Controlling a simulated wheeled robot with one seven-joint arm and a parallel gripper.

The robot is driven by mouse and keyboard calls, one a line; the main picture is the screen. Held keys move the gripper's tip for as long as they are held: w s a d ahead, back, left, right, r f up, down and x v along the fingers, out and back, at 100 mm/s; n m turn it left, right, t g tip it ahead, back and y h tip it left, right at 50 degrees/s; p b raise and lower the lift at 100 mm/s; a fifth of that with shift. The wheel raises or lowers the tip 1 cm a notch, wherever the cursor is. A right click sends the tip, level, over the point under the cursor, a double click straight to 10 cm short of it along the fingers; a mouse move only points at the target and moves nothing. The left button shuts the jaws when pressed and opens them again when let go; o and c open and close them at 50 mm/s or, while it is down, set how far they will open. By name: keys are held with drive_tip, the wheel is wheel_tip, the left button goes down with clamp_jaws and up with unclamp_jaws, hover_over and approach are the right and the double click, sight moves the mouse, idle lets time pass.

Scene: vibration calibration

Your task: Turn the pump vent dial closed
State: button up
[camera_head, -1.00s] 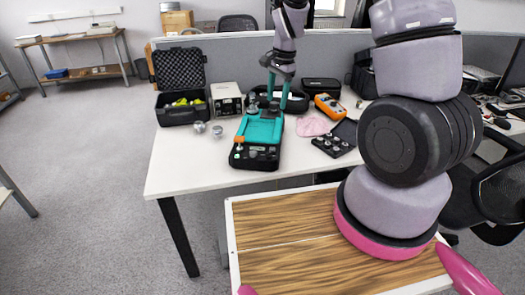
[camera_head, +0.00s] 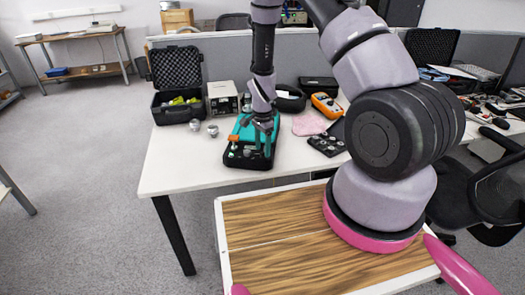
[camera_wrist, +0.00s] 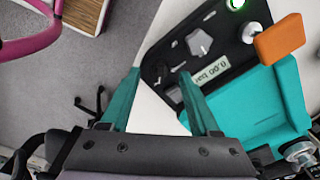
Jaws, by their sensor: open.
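The pump (camera_head: 238,152) is a teal and black unit on the white table. Its black panel shows in the wrist view with a grey lobed dial (camera_wrist: 199,43), a display reading 0.00 bar (camera_wrist: 209,71) and a lit green button (camera_wrist: 236,4). I cannot read which control is labelled vent. An orange lever (camera_wrist: 280,39) sits beside a silver knob (camera_wrist: 250,33). My gripper (camera_wrist: 158,71) is open and empty, with teal fingers. The right finger overlaps the panel in view, below the grey dial; the left is over the gap by the table edge. Contact is unclear.
An open black case (camera_head: 178,100), a grey instrument (camera_head: 223,97), two small metal parts, an orange meter (camera_head: 326,105), a pink cloth (camera_head: 309,125) and a black tray of fittings (camera_head: 327,144) surround the pump. The table's front left is clear.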

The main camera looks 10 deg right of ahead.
drive_tip(key=shift+f, duration=0.85)
clamp_jaws()
